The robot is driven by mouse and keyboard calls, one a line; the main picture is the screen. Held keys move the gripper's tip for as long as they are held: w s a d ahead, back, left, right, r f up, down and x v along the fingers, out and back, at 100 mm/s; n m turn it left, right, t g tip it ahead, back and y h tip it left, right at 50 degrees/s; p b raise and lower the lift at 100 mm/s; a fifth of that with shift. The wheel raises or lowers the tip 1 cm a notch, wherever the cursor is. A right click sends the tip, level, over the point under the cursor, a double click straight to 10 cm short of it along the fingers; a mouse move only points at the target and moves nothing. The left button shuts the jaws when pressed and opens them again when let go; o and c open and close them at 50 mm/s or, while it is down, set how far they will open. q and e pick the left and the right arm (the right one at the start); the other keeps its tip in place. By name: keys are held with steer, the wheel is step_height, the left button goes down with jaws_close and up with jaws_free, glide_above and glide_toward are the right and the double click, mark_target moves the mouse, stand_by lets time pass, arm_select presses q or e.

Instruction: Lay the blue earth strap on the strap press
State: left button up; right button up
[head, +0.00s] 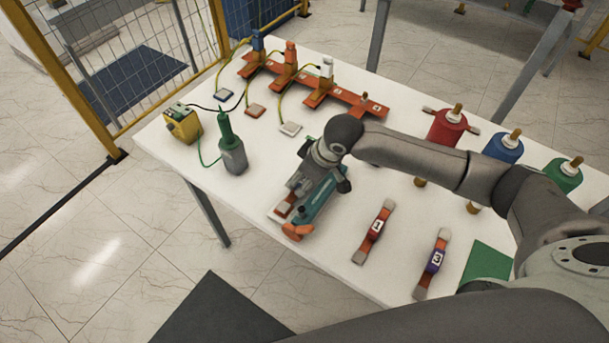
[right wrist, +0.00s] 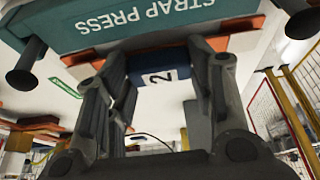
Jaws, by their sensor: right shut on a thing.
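The strap press (head: 322,207) is a teal body with orange parts near the table's front edge. In the right wrist view its teal side with upside-down lettering (right wrist: 140,18) fills the top. My right gripper (head: 312,185) is over the press, partly hiding it. It is shut on the blue earth strap (right wrist: 150,64), whose label "2" shows between the fingers in the right wrist view. In the head view the strap is mostly hidden by the gripper and arm. I cannot tell whether the strap touches the press. My left gripper is not in view.
A red strap "1" (head: 375,231) and a purple strap "3" (head: 434,262) lie to the right of the press. Red, blue and green bushings (head: 502,148) stand at the right. An orange rail (head: 320,92) lies behind.

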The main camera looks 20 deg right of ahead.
steer(key=shift+f, duration=0.1)
stand_by(0.6)
steer(key=o, duration=1.2)
steer(key=shift+c, duration=0.2)
steer(key=v, duration=1.2)
steer(key=shift+f, duration=0.15)
